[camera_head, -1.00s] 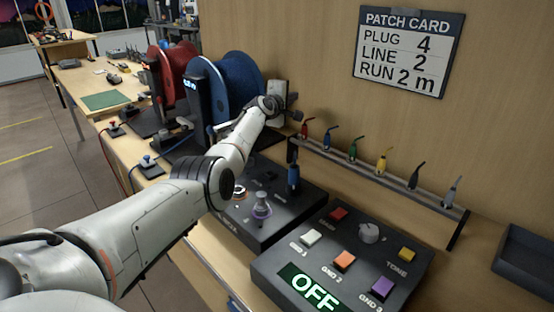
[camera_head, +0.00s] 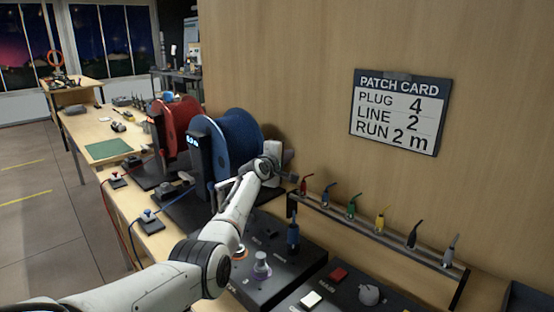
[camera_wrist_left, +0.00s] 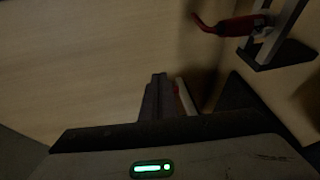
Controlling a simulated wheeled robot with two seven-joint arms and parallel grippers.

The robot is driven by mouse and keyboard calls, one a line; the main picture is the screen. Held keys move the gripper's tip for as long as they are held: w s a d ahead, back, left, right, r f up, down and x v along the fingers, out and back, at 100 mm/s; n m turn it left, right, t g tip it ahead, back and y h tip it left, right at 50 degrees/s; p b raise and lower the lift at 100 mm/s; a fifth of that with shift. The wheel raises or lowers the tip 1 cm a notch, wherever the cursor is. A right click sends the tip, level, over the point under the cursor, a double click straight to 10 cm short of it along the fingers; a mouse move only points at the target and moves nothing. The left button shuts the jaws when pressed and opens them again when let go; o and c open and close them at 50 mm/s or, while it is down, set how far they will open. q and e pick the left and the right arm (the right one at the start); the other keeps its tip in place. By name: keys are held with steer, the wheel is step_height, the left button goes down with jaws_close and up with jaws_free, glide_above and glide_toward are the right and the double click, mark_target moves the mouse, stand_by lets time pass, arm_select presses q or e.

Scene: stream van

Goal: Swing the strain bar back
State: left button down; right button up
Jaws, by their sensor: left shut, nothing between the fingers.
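My left gripper (camera_head: 288,178) is shut and empty, close to the wooden back panel, at the left end of the plug rack. Its dark fingers (camera_wrist_left: 158,97) show together in the left wrist view. A thin pale bar with a red part (camera_wrist_left: 184,98) shows just right of them there; I cannot tell whether they touch. I cannot make out the strain bar for sure. A thin pale bent piece (camera_head: 222,190) shows beside my forearm, in front of the blue reel (camera_head: 240,143); its mount is hidden. My right gripper is not in view.
The plug rack (camera_head: 400,246) holds several coloured plugs; its red plug (camera_wrist_left: 235,25) is close in the wrist view. A black control box (camera_head: 265,290) lies below my arm. A red reel (camera_head: 178,123) stands behind the blue one. The patch card (camera_head: 398,112) hangs on the panel.

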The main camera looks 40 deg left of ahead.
arm_select(q)
steer(key=p+v, duration=0.1)
steer(key=v, duration=0.7)
steer(key=shift+p, duration=0.4)
steer(key=shift+s, duration=0.1)
